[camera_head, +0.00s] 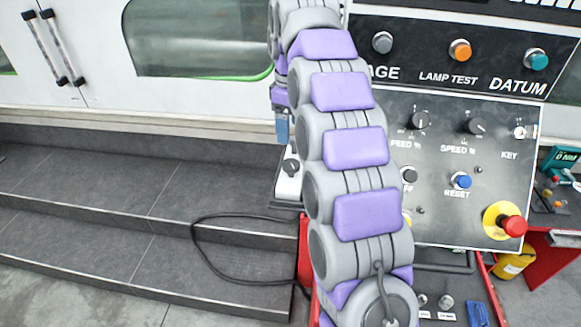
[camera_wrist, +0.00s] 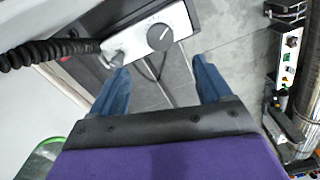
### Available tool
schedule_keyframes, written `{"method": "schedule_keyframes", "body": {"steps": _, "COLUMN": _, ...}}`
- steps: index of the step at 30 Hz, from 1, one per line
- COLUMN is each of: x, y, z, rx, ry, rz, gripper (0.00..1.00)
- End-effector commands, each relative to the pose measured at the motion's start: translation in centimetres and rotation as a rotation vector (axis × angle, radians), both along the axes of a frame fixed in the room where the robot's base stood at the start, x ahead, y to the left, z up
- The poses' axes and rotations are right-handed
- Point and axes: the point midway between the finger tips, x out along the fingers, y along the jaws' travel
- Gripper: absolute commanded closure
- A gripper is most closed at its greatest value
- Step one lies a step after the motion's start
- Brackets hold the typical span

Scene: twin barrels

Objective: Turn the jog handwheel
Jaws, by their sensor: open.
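The jog handwheel (camera_wrist: 160,38) is a dark round dial with a pale mark, on the face of a light grey pendant box (camera_wrist: 125,40). In the head view the pendant box (camera_head: 288,187) stands left of the control panel, partly hidden by my arm, with the dark handwheel (camera_head: 291,167) on it. My gripper (camera_wrist: 161,65) has two blue fingers spread apart, with nothing held between them. In the wrist view the handwheel lies beyond the fingertips, between their lines. In the head view only a blue finger of my gripper (camera_head: 282,131) shows, just above the pendant.
A black coiled cable (camera_wrist: 45,52) meets the pendant from the left. The control panel (camera_head: 450,215) with knobs, buttons and a red emergency stop (camera_head: 514,226) stands right of my arm. Dark tiled steps (camera_head: 110,235) lie left, below a white machine door (camera_head: 90,60).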

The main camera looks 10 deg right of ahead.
Motion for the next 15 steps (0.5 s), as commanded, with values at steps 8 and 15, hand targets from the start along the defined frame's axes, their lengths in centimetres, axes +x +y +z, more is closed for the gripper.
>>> {"method": "schedule_keyframes", "body": {"steps": 8, "x": -0.1, "y": -0.1, "z": -3.8, "rx": 0.0, "ry": 0.006, "rz": -0.001, "gripper": 0.22}}
{"method": "schedule_keyframes", "body": {"steps": 15, "x": -0.1, "y": -0.1, "z": -7.0, "rx": 0.0, "ry": 0.007, "rz": -0.001, "gripper": 0.22}}
